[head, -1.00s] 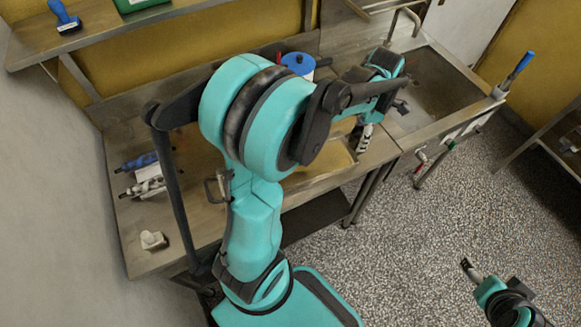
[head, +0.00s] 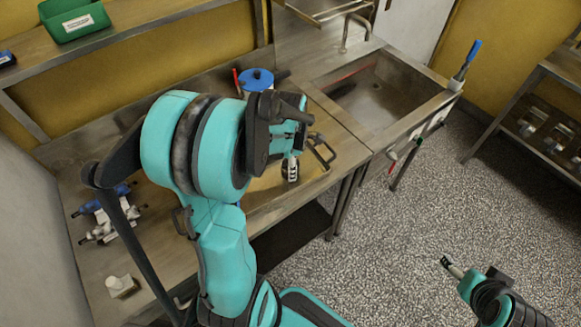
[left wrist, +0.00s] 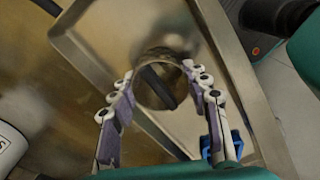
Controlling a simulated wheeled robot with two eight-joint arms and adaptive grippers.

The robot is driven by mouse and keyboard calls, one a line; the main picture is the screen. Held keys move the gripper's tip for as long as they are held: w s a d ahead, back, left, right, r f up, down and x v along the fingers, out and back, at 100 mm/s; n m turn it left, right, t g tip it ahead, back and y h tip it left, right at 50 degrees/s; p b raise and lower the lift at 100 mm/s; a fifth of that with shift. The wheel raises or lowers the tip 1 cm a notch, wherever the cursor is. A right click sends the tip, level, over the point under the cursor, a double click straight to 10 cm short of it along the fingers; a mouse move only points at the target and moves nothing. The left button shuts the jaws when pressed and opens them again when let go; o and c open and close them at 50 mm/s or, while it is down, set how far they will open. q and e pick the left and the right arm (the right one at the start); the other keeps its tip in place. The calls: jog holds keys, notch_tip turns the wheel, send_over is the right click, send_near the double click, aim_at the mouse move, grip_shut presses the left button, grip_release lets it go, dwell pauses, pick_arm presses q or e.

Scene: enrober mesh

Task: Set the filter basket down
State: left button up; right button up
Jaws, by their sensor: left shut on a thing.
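The filter basket (left wrist: 146,92) shows in the left wrist view as a round, grey-brown metal ring between my left gripper's fingers. My left gripper (left wrist: 161,92) is shut on it, with the finger pads at either side. Below it is a shallow metal tray (left wrist: 92,62) with a raised rim. I cannot tell whether the basket touches the tray. In the head view my left gripper (head: 291,168) is low over the right part of the steel table, and my arm hides much of the tray. My right gripper (head: 450,265) is over the floor at lower right, away from the table; its jaw opening is unclear.
A blue-topped container (head: 257,80) stands behind my left gripper. The sink (head: 375,88) is to the right, with a blue brush (head: 467,60) at its edge. Blue-handled tools (head: 105,208) and a small white item (head: 122,286) lie on the table's left part.

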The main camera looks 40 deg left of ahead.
pick_arm(q)
jog(key=shift+r, duration=0.1)
jog(key=o, duration=1.2)
jog(key=shift+c, duration=0.2)
